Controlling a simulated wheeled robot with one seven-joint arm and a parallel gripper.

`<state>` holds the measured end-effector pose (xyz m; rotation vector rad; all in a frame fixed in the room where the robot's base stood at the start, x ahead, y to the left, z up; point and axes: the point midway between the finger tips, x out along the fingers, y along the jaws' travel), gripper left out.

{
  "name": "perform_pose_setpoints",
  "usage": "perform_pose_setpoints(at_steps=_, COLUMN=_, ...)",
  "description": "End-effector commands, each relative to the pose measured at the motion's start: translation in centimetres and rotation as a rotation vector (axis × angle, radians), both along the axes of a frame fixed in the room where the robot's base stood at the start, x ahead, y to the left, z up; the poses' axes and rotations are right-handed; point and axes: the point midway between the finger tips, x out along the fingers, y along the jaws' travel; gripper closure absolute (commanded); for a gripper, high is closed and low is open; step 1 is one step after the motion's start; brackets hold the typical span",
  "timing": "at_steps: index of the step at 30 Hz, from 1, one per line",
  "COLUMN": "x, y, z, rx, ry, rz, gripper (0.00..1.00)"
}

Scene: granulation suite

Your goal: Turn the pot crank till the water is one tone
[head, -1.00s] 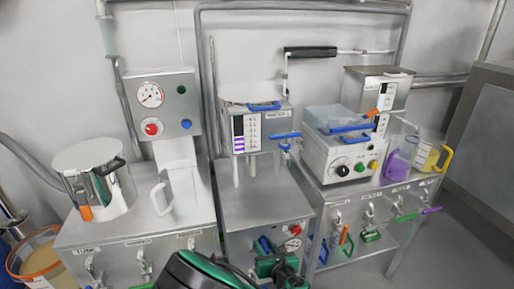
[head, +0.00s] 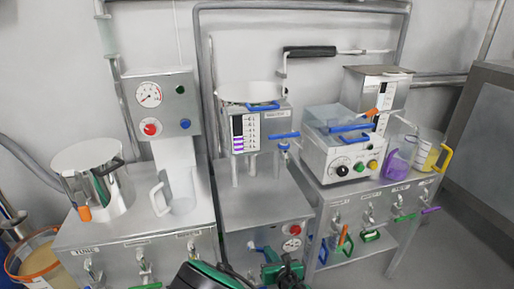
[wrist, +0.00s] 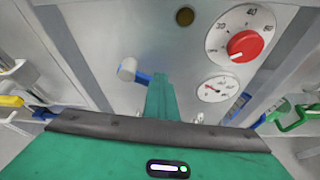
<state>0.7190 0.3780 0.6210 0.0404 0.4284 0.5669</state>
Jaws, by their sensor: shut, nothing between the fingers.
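A shiny steel pot (head: 120,192) stands on the left cabinet top, and a black bent arm with an orange grip (head: 85,213) hangs at its front, apparently the crank. The water's tone inside the pot cannot be made out. My gripper (head: 270,256) is low in front of the middle cabinet, well right of the pot and apart from it. In the wrist view the green fingers (wrist: 159,97) are shut and empty, pointing at a steel panel. A blue handle with a pale knob (wrist: 128,69) is close beside them; contact cannot be told.
The panel has a red dial (wrist: 245,45) and a gauge (wrist: 216,88). A clear jug (head: 183,190) stands right of the pot. A middle machine (head: 250,130) and a right machine (head: 340,150) stand behind. Valves line the cabinet fronts. An orange-rimmed bucket (head: 35,258) is at lower left.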

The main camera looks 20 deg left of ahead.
Motion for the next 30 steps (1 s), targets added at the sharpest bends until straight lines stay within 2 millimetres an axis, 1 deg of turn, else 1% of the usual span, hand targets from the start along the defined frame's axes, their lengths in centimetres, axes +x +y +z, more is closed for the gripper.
perform_pose_setpoints(at_steps=1, x=-0.3, y=0.6, z=-0.3, rx=0.006, ry=0.001, rz=0.007, gripper=1.00)
perform_pose_setpoints(at_steps=3, x=-0.5, y=1.0, z=-0.8, rx=0.006, ry=0.001, rz=0.009, gripper=1.00)
perform_pose_setpoints(at_steps=6, x=-0.7, y=1.4, z=-1.3, rx=0.007, ry=0.000, rz=0.011, gripper=1.00)
perform_pose_setpoints(at_steps=10, x=-0.7, y=1.6, z=-1.3, rx=0.010, ry=-0.002, rz=0.011, gripper=1.00)
perform_pose_setpoints(at_steps=14, x=-0.5, y=1.3, z=-0.9, rx=0.010, ry=-0.004, rz=0.011, gripper=1.00)
perform_pose_setpoints(at_steps=22, x=0.2, y=0.0, z=0.5, rx=0.008, ry=-0.002, rz=0.007, gripper=1.00)
perform_pose_setpoints(at_steps=30, x=0.5, y=-0.5, z=1.0, rx=0.006, ry=-0.002, rz=0.006, gripper=1.00)
